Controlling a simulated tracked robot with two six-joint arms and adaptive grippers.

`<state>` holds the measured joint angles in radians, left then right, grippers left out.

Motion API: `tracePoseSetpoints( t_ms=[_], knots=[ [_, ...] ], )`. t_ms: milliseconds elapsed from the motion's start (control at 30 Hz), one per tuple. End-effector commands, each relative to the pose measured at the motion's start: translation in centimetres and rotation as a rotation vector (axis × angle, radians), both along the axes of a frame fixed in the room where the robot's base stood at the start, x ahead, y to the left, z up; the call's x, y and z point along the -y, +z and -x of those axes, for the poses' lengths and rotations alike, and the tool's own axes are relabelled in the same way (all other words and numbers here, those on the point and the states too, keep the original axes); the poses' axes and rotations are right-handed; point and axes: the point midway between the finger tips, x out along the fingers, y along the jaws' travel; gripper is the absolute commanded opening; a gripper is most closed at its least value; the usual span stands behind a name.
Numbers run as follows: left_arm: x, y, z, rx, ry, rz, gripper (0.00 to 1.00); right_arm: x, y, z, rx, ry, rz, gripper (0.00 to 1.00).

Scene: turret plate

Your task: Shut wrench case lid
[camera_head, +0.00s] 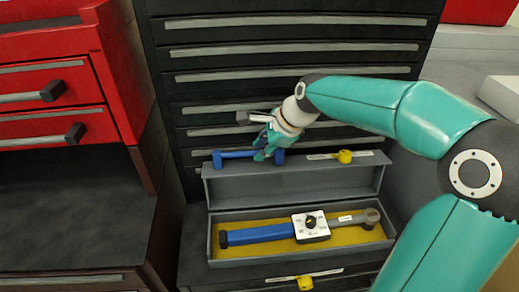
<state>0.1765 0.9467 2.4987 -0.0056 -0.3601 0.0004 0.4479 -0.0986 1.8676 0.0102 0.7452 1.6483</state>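The grey wrench case (212,243) sits open on a dark surface. Its lid (300,184) stands up at the back, roughly upright. A torque wrench with a blue handle (258,234) and a white dial block lies in the yellow lining. My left gripper is out of view.
A dark drawer cabinet (290,48) rises close behind the lid. A red drawer cabinet (50,90) with a dark bench top (65,215) stands at the left. My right arm covers the right side.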

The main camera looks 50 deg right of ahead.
Motion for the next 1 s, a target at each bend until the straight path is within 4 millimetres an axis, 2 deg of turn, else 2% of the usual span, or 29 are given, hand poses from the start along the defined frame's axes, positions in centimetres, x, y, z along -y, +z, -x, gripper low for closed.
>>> tracePoseSetpoints(
  t_ms=[367, 500, 533, 767, 800, 867, 1000],
  knots=[
    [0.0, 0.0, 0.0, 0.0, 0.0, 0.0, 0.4, 0.0, -0.4, -0.2, 0.0, -0.001, -0.001, 0.25],
    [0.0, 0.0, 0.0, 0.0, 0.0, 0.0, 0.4, 0.0, -0.4, -0.2, 0.0, -0.001, -0.001, 0.02],
    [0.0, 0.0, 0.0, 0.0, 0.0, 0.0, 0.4, 0.0, -0.4, -0.2, 0.0, -0.001, -0.001, 0.0],
    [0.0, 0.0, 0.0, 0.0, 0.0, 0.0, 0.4, 0.0, -0.4, -0.2, 0.0, -0.002, 0.001, 0.0],
    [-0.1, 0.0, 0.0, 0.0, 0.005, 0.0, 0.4, -1.1, -0.3, -0.3, 0.002, 0.01, 0.0, 0.0],
    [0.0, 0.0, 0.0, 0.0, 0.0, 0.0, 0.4, -0.4, -0.4, -0.3, 0.001, 0.001, 0.0, 0.0],
    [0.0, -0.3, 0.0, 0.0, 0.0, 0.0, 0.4, -0.5, -0.4, -0.3, 0.01, 0.006, 0.008, 0.0]
  ],
)
